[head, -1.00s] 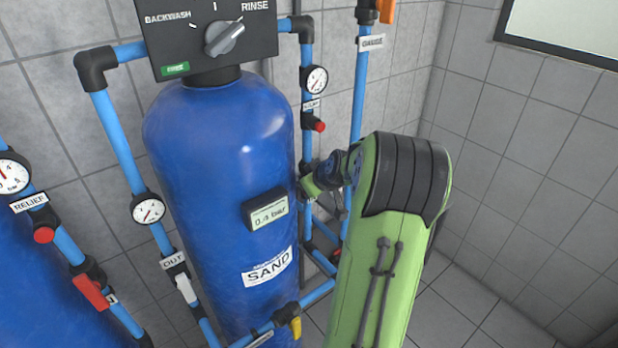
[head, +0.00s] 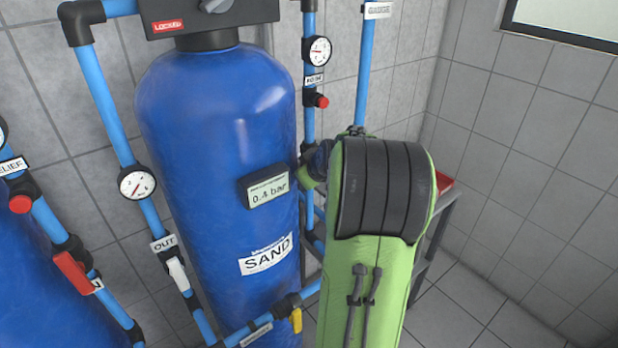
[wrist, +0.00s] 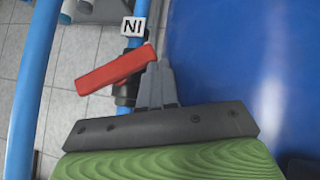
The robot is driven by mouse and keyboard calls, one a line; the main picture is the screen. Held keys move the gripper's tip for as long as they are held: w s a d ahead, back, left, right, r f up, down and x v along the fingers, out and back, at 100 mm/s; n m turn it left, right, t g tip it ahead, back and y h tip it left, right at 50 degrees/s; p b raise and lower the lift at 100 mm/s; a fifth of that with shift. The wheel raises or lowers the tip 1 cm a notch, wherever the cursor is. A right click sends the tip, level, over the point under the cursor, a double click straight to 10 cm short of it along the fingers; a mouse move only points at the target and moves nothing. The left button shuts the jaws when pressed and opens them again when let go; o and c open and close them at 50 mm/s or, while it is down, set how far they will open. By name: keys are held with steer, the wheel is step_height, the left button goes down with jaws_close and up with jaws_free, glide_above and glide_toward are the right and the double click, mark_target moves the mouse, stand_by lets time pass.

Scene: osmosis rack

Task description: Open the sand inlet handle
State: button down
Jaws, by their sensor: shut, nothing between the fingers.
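In the wrist view a red valve handle (wrist: 116,70) lies slanted across a blue pipe with a black fitting. A white tag (wrist: 133,26) above it reads IN, upside down. My gripper (wrist: 160,68) is shut and empty. Its grey fingertips are at the right end of the red handle and overlap it in the picture; I cannot tell whether they touch. In the head view the blue SAND tank (head: 205,120) stands in the middle. My green arm covers the area right of it, hiding the handle and the fingertips.
The blue tank wall (wrist: 240,50) is close on the right in the wrist view, and a blue pipe (wrist: 32,80) runs down the left. In the head view a pressure gauge (head: 318,51) and red knob (head: 321,101) sit above my wrist. Tiled floor is open at right.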

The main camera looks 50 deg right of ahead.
steer(key=shift+r, duration=0.15)
steer(key=p+v, duration=0.1)
steer(key=v, duration=1.4)
steer(key=shift+s+a, duration=0.2)
steer(key=shift+s, duration=0.05)
steer(key=shift+r, duration=0.1)
